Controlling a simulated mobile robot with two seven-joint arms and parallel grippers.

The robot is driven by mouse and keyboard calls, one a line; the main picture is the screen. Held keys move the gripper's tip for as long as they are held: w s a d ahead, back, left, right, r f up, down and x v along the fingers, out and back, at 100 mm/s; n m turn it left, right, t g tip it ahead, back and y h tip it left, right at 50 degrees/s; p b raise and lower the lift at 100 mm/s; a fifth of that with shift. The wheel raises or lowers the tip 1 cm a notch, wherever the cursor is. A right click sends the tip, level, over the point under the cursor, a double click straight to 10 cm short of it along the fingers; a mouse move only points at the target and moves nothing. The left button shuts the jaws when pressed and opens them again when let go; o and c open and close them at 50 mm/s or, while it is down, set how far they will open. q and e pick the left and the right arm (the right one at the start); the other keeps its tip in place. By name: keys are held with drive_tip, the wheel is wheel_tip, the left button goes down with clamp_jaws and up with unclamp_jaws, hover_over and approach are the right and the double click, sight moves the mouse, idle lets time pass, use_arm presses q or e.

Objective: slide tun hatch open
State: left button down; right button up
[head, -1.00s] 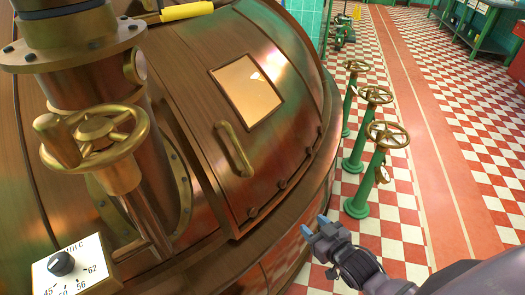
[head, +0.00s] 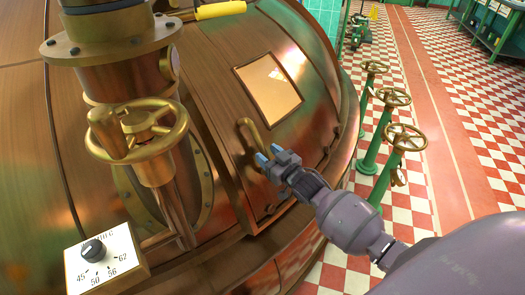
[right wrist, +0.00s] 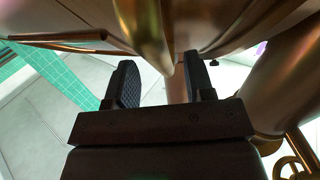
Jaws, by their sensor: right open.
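The tun hatch (head: 312,137) is a curved copper panel on the domed tun, with a glass window (head: 268,86). It looks closed, lying flush with the dome. Its brass handle (head: 246,128) sits below the window, its lower end hidden behind the gripper. My right gripper (head: 269,155) is open at the handle's lower part, with blue fingertips in the head view. In the right wrist view, a brass bar (right wrist: 154,35), likely the handle, shows ahead between the open fingers of the right gripper (right wrist: 160,78). I cannot tell whether they touch it. My left gripper is not in view.
A brass handwheel (head: 150,130) on a copper pipe stands left of the hatch. A white dial plate (head: 118,262) is at the lower left. Green valve stands (head: 372,175) with brass wheels line the tun's right side. The checkered floor (head: 465,110) beyond is largely clear.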

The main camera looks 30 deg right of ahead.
drive_tip(key=shift+w+a, duration=0.15)
drive_tip(key=shift+w, duration=0.55)
drive_tip(key=shift+w+a, duration=0.1)
drive_tip(key=shift+w, duration=0.6)
clamp_jaws()
